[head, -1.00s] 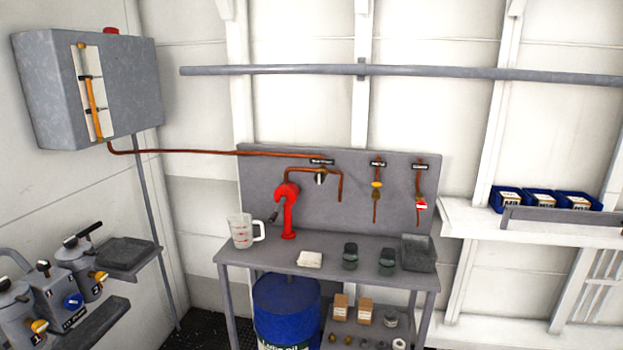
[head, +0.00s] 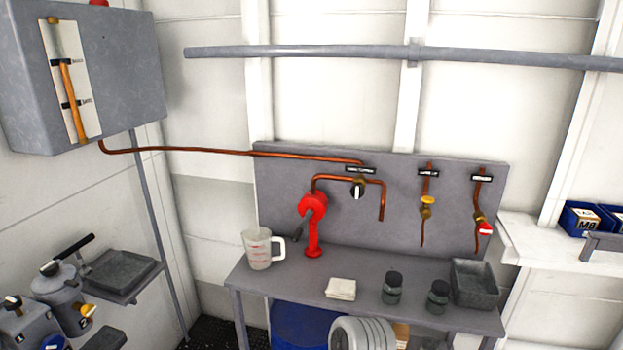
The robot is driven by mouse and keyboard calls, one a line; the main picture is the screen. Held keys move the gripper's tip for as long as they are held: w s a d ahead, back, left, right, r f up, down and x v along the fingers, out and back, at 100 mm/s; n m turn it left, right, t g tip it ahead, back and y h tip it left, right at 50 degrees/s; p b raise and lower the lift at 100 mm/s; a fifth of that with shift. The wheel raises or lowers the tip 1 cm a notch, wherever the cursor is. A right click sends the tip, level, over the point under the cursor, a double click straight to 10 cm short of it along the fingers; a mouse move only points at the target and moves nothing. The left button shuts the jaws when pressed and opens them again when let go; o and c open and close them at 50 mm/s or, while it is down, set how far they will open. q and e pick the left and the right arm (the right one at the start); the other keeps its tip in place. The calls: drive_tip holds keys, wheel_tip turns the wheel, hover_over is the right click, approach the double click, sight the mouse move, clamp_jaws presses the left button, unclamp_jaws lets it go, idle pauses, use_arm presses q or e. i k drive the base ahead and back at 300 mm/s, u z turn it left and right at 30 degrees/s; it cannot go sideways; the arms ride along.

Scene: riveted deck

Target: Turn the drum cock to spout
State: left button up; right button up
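A small cock with a round dark knob and a pale bar (head: 357,188) sits on the copper piping on the grey back panel. The pale bar looks roughly upright. A small black label (head: 361,169) is above it, too small to read surely. A copper spout pipe (head: 382,204) bends down on its right, open-ended above the bench. A red hand pump (head: 313,222) stands at the left, its pipe running up to the cock. A long copper pipe (head: 225,153) runs left to the wall tank (head: 120,75). Neither gripper is in view.
On the grey bench (head: 300,278) stand a measuring jug (head: 258,250), folded cloth (head: 341,289), two dark jars (head: 392,287) and a grey tray (head: 474,284). A yellow-handled valve (head: 427,201) and a red-handled one (head: 484,228) are further right. A blue drum (head: 297,328) is below.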

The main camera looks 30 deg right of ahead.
sight(357, 191)
drive_tip(key=z, duration=0.2)
drive_tip(key=i, duration=0.95)
drive_tip(key=z, duration=0.55)
